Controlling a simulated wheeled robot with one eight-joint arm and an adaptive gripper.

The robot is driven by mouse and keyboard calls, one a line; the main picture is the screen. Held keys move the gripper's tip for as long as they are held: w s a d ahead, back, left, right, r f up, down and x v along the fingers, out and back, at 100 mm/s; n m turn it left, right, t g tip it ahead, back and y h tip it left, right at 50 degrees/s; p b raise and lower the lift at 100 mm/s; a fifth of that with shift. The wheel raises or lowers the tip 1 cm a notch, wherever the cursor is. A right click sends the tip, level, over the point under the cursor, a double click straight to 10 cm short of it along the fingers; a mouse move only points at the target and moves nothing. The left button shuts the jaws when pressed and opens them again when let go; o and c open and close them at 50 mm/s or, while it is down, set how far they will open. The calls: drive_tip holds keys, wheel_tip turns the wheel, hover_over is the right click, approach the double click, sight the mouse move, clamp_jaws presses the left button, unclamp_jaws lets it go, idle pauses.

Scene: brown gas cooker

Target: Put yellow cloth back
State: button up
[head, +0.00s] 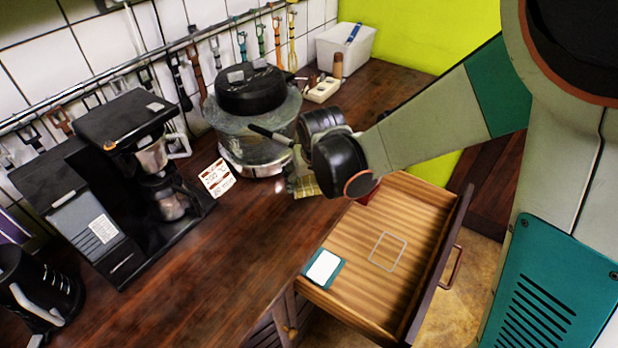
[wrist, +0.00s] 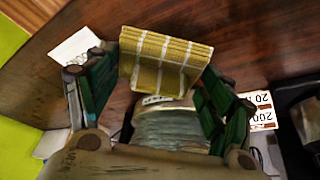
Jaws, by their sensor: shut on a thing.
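The yellow cloth (head: 307,187), with pale checked lines, hangs from my gripper (head: 299,172) above the wooden counter, just right of the round glass cooker. In the wrist view the folded cloth (wrist: 165,52) sits between the green fingers of my gripper (wrist: 155,80), which is shut on it. An open wooden drawer (head: 345,293) lies to the right of and below the cloth. A pale square outline (head: 388,251) marks its bare floor. My wrist hides part of the drawer's far left corner.
The glass cooker (head: 258,122) with a black lid stands close to my gripper. A coffee machine (head: 125,140) and a black kettle (head: 38,290) stand left. A teal-and-white item (head: 323,267) lies at the drawer's near left corner. The counter's front middle (head: 235,260) is clear.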

drive_tip(key=b, duration=0.5)
hover_over(307, 202)
drive_tip(key=s, duration=0.1)
drive_tip(key=shift+s+d+f, duration=0.1)
drive_tip(key=shift+f, duration=1.5)
drive_tip(key=shift+s+d+f, duration=0.1)
drive_tip(key=shift+f, duration=1.45)
drive_tip(key=shift+f+b, duration=0.85)
drive_tip(key=o, duration=1)
drive_tip(key=shift+o, duration=0.2)
drive_tip(key=shift+r, duration=0.1)
